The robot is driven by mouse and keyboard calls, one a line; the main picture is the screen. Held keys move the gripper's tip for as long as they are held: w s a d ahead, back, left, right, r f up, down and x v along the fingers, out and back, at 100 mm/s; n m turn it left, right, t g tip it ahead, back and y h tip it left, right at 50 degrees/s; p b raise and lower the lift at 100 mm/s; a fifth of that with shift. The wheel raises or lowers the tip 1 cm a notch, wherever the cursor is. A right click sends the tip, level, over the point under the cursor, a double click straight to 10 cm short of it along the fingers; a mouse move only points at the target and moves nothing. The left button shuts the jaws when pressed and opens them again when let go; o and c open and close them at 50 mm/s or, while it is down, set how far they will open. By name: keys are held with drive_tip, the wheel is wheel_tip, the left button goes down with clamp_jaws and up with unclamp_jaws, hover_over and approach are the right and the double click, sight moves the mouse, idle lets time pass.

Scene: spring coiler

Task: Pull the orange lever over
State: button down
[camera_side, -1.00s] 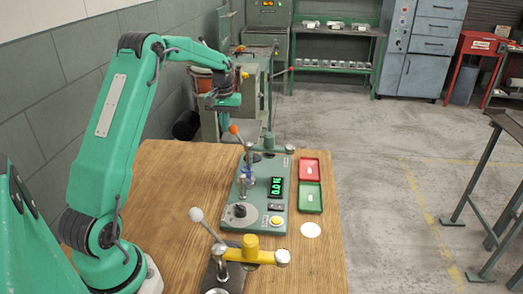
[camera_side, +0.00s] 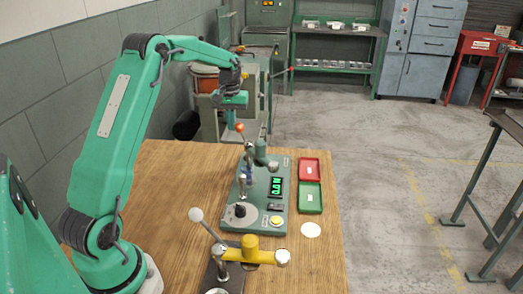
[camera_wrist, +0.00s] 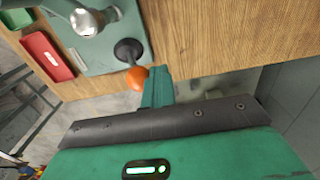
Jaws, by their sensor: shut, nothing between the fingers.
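The orange lever's ball knob (camera_side: 239,127) stands on a thin rod at the far end of the green coiler (camera_side: 262,205). The rod leans slightly. The knob also shows in the wrist view (camera_wrist: 137,78), right beside my green fingers. My gripper (camera_side: 231,116) is shut and empty, pointing down just above and left of the knob. In the wrist view my fingertips (camera_wrist: 157,88) look against the knob's side, though exact contact is hard to tell. The coiler's far crossarm is partly hidden behind its post.
A yellow lever arm (camera_side: 252,256) with a white-knobbed handle (camera_side: 196,214) stands at the near edge of the table. A red tray (camera_side: 309,171) and a green tray (camera_side: 310,198) lie right of the coiler. The wooden table's left part (camera_side: 180,185) is clear.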

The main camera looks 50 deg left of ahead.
drive_tip(key=shift+w+d+r, duration=0.25)
drive_tip(key=shift+w+d, duration=0.4)
drive_tip(key=shift+d, duration=0.05)
drive_tip(key=shift+w, duration=0.1)
